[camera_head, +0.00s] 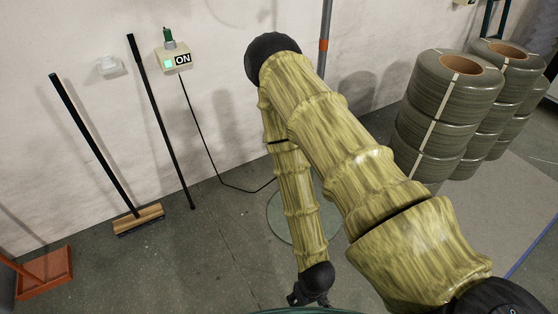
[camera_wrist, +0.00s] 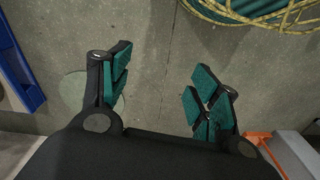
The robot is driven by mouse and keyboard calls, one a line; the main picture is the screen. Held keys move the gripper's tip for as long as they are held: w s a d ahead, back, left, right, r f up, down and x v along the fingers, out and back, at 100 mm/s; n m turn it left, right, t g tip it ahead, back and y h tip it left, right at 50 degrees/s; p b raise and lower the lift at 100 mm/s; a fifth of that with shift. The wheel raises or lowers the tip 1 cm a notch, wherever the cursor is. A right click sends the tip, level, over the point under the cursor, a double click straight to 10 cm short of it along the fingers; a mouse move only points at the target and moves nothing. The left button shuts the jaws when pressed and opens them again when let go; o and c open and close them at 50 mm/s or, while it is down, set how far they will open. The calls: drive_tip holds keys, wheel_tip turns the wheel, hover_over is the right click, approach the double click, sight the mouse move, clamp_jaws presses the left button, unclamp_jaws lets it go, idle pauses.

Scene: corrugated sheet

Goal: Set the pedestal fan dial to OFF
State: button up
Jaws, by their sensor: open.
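A pale control box (camera_head: 174,61) is on the wall at upper left in the head view, with a lit green square and a label reading "ON". A small dark green part (camera_head: 168,38) stands on its top; I cannot tell whether it is the dial. A black cord runs from the box down toward a round, pale base (camera_head: 279,215) on the floor. A grey pole (camera_head: 325,45) with an orange band stands behind my arm, which hides its lower part. My gripper (camera_wrist: 160,85) is open and empty above the floor, well apart from the box.
A broom (camera_head: 140,216) and a black pole (camera_head: 160,120) lean on the wall. Wrapped coils (camera_head: 440,110) are stacked at right. An orange-red object (camera_head: 45,273) lies at lower left. A yellow coil (camera_wrist: 250,12) and a blue object (camera_wrist: 18,70) show in the wrist view.

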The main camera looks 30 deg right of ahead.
drive_tip(key=w+f+m+t+h+b, duration=0.1)
drive_tip(key=w+f+m+t+b, duration=0.2)
drive_tip(key=w+m+b, duration=0.5)
drive_tip(key=w+f+m+t+b, duration=0.1)
drive_tip(key=w+f+t+b, duration=0.25)
drive_tip(key=w, duration=0.85)
drive_tip(key=w+f+m+t+h+b, duration=0.1)
drive_tip(key=w+f+m+t+b, duration=0.15)
drive_tip(key=w+m+b, duration=0.55)
drive_tip(key=w+d+r+m+t+h+b, duration=0.25)
drive_tip(key=w+d+m+b, duration=0.2)
drive_tip(key=w, duration=0.25)
drive_tip(key=w+d+r+m+t+h+b, duration=0.1)
drive_tip(key=w+d+r+m+h+b, duration=0.15)
drive_tip(key=w+d+b, duration=0.35)
drive_tip(key=w+d+r+m+h+b, duration=0.1)
drive_tip(key=w+d+m+h+b, duration=0.1)
drive_tip(key=d, duration=0.4)
drive_tip(key=w+d+r+m+g+h+b, duration=0.1)
drive_tip(key=w+d+r+m+h+b, duration=0.1)
drive_tip(key=w+d+m+b, duration=0.3)
drive_tip(key=w+d+r+m+h+b, duration=0.1)
drive_tip(key=w+d+m+h+b, duration=0.2)
drive_tip(key=d, duration=0.4)
drive_tip(key=shift+w+d+r+m+g+b, duration=0.25)
drive_tip(key=shift+w+m+b, duration=0.15)
drive_tip(key=shift+m+b, duration=0.65)
drive_tip(key=shift+c, duration=0.3)
drive_tip(key=c, duration=1)
